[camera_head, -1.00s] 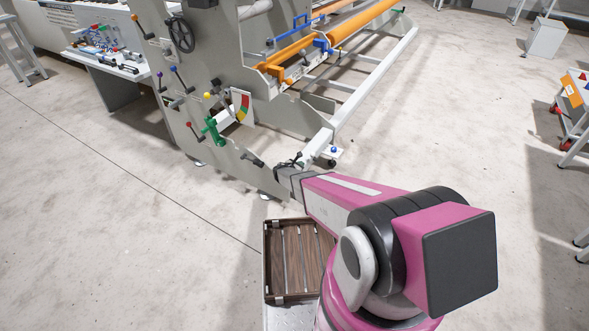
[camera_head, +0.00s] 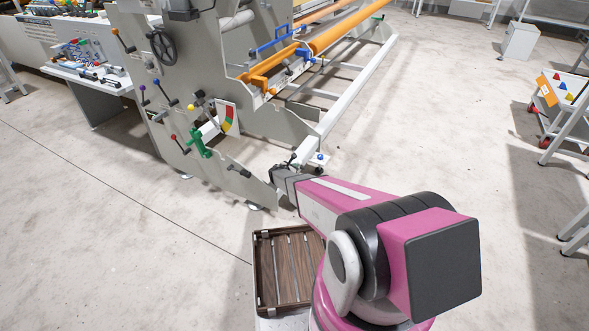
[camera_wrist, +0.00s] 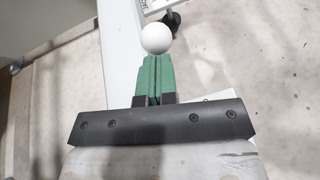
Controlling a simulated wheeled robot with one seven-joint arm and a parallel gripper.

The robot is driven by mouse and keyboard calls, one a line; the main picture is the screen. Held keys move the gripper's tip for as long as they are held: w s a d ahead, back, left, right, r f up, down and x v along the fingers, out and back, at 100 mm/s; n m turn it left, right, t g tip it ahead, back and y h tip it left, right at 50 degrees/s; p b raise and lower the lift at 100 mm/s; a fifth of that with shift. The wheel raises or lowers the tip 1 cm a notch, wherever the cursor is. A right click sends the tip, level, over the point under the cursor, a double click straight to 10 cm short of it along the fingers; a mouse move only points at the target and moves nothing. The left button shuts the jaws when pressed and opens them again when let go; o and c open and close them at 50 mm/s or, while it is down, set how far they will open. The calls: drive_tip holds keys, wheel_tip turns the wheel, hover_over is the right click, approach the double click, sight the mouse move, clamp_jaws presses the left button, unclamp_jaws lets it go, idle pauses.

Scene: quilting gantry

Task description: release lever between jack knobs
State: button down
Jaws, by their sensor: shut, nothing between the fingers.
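My gripper shows in the wrist view as two green fingers (camera_wrist: 153,78) pressed together, with nothing between them. A white ball knob (camera_wrist: 155,38) stands just beyond the fingertips; I cannot tell whether they touch it. A black knob (camera_wrist: 171,20) is a little farther, up and right of the ball. In the head view my wrist reaches the low white beam end of the machine, and my fingertips are hidden. A black-handled lever (camera_head: 292,158) rises just behind my wrist.
A white beam (camera_head: 350,90) runs back to the right. A brown slatted tray (camera_head: 257,275) is below my arm.

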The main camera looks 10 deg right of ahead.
drive_tip(key=w+d+r+n+g+y, duration=0.1)
drive_tip(key=w+d+r+g+y, duration=0.2)
drive_tip(key=w+d+g+y, duration=0.4)
drive_tip(key=shift+w+d+r+g+y, duration=0.4)
drive_tip(key=shift+w+d+g, duration=1.05)
drive_tip(key=shift+w, duration=1.45)
drive_tip(key=shift+a, duration=0.3)
